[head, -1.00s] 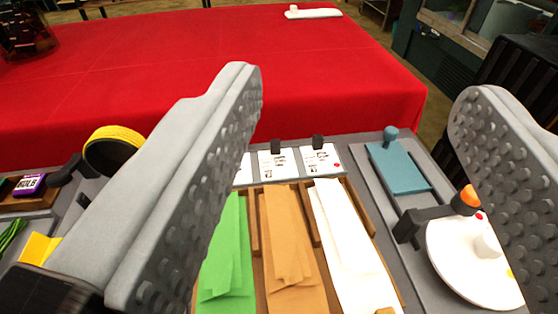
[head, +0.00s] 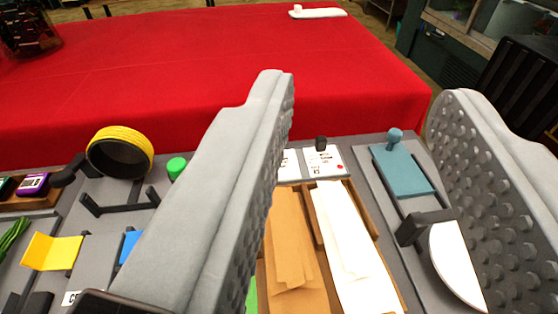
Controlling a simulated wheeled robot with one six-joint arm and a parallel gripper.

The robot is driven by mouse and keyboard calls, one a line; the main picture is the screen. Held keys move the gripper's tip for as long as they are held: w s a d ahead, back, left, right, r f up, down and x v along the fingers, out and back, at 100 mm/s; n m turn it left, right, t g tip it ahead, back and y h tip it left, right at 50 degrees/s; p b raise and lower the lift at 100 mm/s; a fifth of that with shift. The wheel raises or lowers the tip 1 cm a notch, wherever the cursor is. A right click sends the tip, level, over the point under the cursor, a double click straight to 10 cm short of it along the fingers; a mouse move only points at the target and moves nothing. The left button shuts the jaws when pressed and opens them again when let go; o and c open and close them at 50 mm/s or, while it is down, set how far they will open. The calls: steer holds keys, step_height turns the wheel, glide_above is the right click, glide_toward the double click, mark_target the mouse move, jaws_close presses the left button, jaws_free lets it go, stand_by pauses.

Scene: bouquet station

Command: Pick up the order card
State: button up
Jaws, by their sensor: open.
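A white order card (head: 323,161) with printing and a red dot stands under a dark clip at the back of the grey station. A second white card (head: 288,165) shows beside it, partly hidden by my left finger. I cannot tell which one is the task's card. My gripper (head: 362,95) is open and empty, its studded grey fingers large in the foreground. In the picture the first card lies between the fingers, nearer the left one, with no visible contact.
Brown paper (head: 290,240) and white paper (head: 350,250) lie in slots in front of the cards. A yellow ring (head: 120,150) is at left. A red-covered table (head: 200,60) lies behind.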

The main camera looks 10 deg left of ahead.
steer(key=w+a+f+n+g, duration=0.2)
steer(key=w+a+g, duration=0.2)
steer(key=w+g, duration=0.65)
steer(key=w+a+f+n+g, duration=0.25)
steer(key=w+g, duration=0.45)
steer(key=w, duration=0.7)
steer(key=shift+m, duration=0.45)
steer(key=f, duration=1.8)
steer(key=shift+a, duration=0.3)
steer(key=shift+s+r, duration=0.1)
jaws_close()
